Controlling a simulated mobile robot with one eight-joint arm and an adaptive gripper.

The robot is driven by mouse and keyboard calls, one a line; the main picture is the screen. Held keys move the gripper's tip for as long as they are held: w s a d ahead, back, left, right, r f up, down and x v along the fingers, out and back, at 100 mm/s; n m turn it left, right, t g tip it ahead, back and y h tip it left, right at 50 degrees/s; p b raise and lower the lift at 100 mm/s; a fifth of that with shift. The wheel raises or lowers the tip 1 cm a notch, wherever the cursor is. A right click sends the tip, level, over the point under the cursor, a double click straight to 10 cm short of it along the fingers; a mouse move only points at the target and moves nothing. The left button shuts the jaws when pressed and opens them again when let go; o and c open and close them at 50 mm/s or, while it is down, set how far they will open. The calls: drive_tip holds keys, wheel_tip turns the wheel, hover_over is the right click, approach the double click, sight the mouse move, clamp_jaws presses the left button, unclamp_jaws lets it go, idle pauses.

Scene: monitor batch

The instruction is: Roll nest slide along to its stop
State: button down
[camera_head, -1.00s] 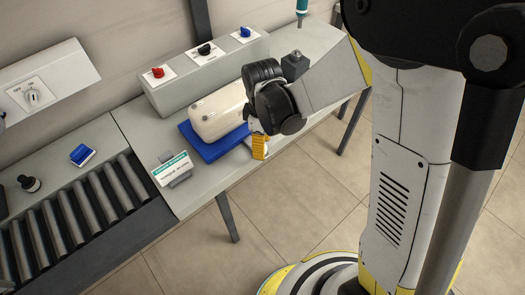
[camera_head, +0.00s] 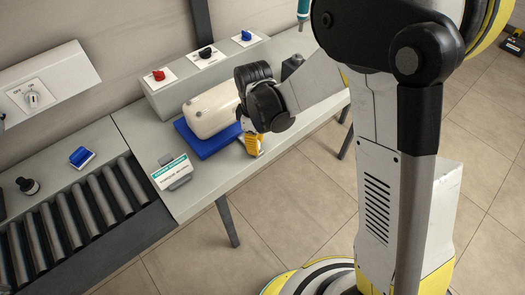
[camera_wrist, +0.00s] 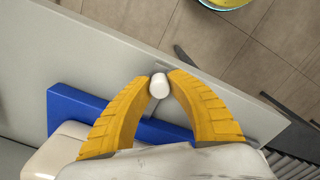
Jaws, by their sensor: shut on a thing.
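The roll nest slide looks to be the blue plate (camera_head: 203,146) on the grey bench, carrying a cream rounded body (camera_head: 210,111). In the wrist view the blue plate (camera_wrist: 75,112) and the cream body (camera_wrist: 68,137) lie beside and behind my fingers. My gripper (camera_head: 252,152) is at the right front side of the plate, its yellow fingers pointing down. In the wrist view my gripper (camera_wrist: 159,92) is shut on a small white knob (camera_wrist: 159,85), one finger on each side. How the knob joins the slide is hidden.
A teal-and-white sign (camera_head: 170,171) stands on the bench left of the plate. A control box (camera_head: 207,72) with red, black and blue knobs stands behind. A roller conveyor (camera_head: 75,222) is at the left. Bare bench lies between plate and sign.

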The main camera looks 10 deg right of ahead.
drive_tip(key=shift+w+a, duration=0.45)
drive_tip(key=shift+w, duration=0.2)
drive_tip(key=shift+w+a, duration=0.4)
drive_tip(key=shift+w, duration=0.2)
drive_tip(key=c, duration=1.2)
unclamp_jaws()
drive_tip(key=shift+w+a, duration=0.1)
drive_tip(key=shift+c, duration=0.2)
drive_tip(key=shift+r, duration=0.1)
wheel_tip(320, 180, up, 12)
